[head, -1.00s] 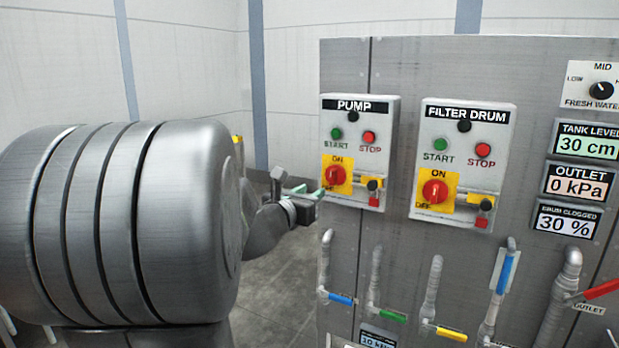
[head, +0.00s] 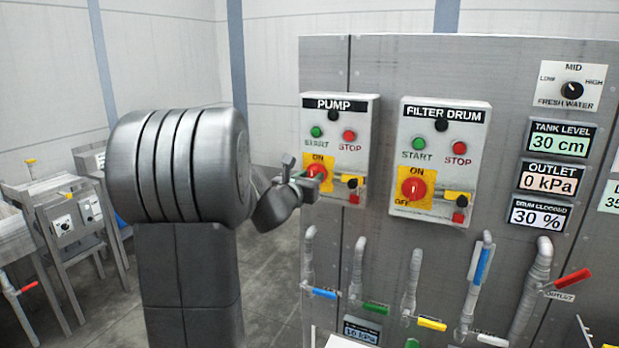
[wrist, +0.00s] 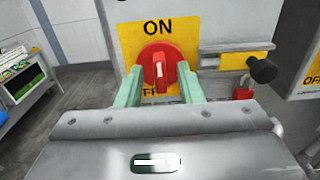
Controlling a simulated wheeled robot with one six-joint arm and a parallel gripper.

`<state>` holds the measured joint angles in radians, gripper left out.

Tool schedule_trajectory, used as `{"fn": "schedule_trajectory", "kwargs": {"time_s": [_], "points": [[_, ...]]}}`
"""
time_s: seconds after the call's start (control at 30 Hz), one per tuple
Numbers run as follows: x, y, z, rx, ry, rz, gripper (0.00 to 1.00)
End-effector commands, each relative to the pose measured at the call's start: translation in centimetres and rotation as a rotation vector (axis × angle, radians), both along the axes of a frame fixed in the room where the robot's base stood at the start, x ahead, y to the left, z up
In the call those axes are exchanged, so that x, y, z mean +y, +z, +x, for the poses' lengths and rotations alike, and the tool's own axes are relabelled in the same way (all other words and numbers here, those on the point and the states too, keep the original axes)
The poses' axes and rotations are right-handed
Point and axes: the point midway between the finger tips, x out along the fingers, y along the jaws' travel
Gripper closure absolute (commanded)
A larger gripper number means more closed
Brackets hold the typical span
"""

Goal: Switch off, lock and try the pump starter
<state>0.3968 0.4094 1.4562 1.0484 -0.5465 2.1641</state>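The pump starter (head: 340,112) is a pale box on the left of the steel panel, with a green START button (head: 316,132) and a red STOP button (head: 349,135). Its red rotary switch (head: 317,171) sits on a yellow plate; in the wrist view the switch (wrist: 160,68) has its white mark upright toward ON. My gripper (wrist: 161,85) is open, its green fingers on either side of the switch; contact is unclear. Right of the switch are a yellow slide (wrist: 232,62) with a black knob (wrist: 262,69) and a red lock-like part (wrist: 243,93).
The similar filter drum starter (head: 440,120) is close on the right. Pipes with coloured valve handles, such as a blue one (head: 324,293), stick out below. Displays (head: 560,142) are farther right. A bench with controls (head: 70,222) stands at the left, with bare floor between.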

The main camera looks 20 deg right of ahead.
Motion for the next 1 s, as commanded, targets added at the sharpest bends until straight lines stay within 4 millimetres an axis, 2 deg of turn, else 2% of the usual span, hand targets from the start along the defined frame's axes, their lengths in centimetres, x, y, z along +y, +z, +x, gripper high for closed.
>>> {"fn": "schedule_trajectory", "kwargs": {"time_s": [0.1,0.27,0.3,0.67,1.0], "points": [[0.02,0.00,-0.01,0.000,0.000,0.000,0.67],[0.02,0.00,-0.03,0.000,0.000,0.000,0.98],[0.02,0.00,-0.03,0.000,0.000,0.000,1.00],[0.05,-0.03,-0.02,0.030,0.000,-0.025,1.00],[0.12,-0.04,0.06,0.197,0.000,-0.170,1.00]]}}
